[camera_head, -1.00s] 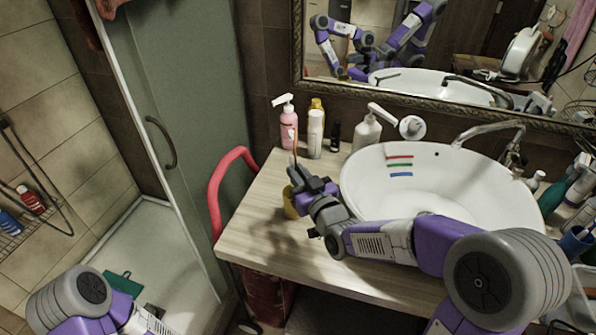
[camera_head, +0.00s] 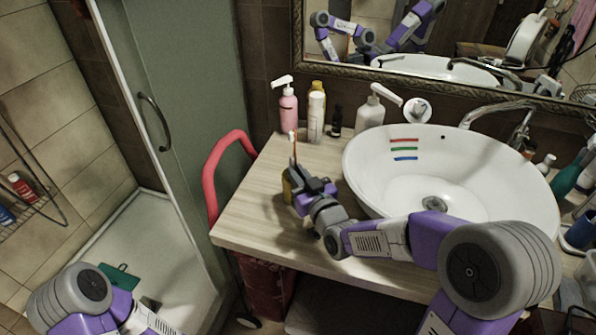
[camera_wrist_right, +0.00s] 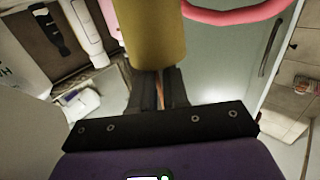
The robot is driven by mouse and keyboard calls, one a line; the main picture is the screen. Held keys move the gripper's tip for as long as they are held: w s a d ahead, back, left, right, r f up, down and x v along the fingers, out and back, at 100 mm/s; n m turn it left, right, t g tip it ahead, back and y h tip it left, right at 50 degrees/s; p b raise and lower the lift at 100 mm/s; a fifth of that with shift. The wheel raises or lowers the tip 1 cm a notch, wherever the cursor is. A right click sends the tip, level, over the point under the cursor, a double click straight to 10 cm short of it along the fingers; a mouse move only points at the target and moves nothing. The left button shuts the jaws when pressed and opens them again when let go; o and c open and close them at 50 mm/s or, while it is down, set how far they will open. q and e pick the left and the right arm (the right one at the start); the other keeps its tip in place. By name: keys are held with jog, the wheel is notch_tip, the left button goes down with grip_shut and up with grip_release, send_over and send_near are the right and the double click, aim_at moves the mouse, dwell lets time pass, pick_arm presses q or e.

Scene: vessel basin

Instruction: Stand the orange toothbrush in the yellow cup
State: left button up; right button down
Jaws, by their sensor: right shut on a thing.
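The orange toothbrush (camera_head: 295,152) is upright in my right gripper (camera_head: 295,178), which is shut on it. Its pale head points up above the fingers. In the right wrist view, a thin orange strip of its handle (camera_wrist_right: 160,92) shows between the fingers. The yellow cup (camera_head: 287,188) stands on the counter beside the fingers, largely hidden by the gripper. It also shows in the right wrist view (camera_wrist_right: 155,38), just beyond the fingertips. The toothbrush's lower end is hidden, so I cannot tell whether it is inside the cup. My left gripper is out of view.
The white basin (camera_head: 370,187) lies right of my right gripper, with coloured strips inside. Behind it stand a pink pump bottle (camera_head: 288,110), a white bottle (camera_head: 316,118) and a white pump bottle (camera_head: 369,114). The wooden counter (camera_head: 245,218) is clear at left; a red rail (camera_head: 212,178) borders it.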

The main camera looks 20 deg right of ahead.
jog(key=shift+f, duration=0.25)
jog(key=c, duration=1.1)
grip_release()
jog(key=shift+o, duration=0.2)
jog(key=shift+s, duration=0.1)
